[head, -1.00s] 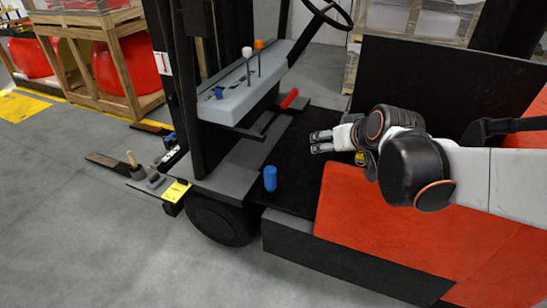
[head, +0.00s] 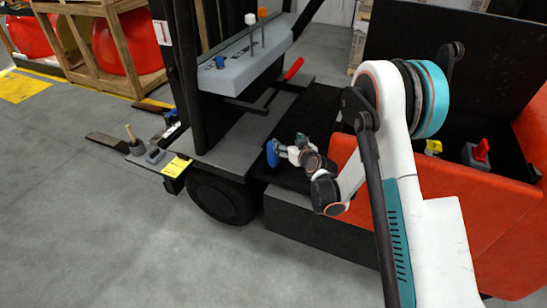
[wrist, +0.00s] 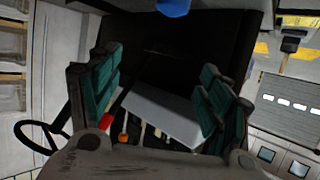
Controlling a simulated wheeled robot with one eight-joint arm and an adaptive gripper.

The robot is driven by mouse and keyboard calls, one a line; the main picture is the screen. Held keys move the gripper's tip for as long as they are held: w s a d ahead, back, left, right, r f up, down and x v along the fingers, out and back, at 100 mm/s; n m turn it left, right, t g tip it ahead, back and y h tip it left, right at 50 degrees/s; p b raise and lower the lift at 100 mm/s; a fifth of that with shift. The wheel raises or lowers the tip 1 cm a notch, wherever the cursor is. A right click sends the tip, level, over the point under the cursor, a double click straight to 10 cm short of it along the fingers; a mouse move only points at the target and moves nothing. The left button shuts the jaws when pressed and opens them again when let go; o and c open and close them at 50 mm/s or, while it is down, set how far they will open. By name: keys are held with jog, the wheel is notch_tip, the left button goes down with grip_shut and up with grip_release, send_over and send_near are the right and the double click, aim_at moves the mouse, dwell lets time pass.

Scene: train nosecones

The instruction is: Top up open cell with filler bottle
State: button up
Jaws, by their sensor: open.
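The blue filler bottle (head: 272,153) stands on the dark floor of the forklift, near its side edge. Its blue end also shows at the top edge of the wrist view (wrist: 173,6). My gripper (head: 284,151) is beside it on the right, low and reaching towards it. In the wrist view my gripper (wrist: 158,65) has its teal-padded fingers spread wide with nothing held between them, and the blue shape lies beyond the fingertips. Whether a finger touches the bottle cannot be told. No open cell can be made out clearly.
A yellow part (head: 433,147) and a red-handled grey box (head: 478,156) sit in the dark bay behind my arm. A red lever (head: 293,69) and grey console (head: 235,69) stand beyond the bottle.

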notch_tip(320, 180, down, 7)
jog(key=a, duration=0.1)
jog(key=p, duration=0.2)
send_over(273, 156)
jog(key=s+d, duration=0.2)
jog(key=s, duration=0.1)
notch_tip(273, 156, down, 3)
jog(key=shift+t, duration=0.3)
jog(key=b+x, duration=0.2)
jog(key=x, duration=0.1)
jog(key=b+x, duration=0.1)
jog(key=x, duration=0.1)
jog(key=shift+w+d+r, duration=0.15)
jog(key=shift+w+r, duration=0.1)
jog(key=shift+w, duration=0.5)
grip_shut()
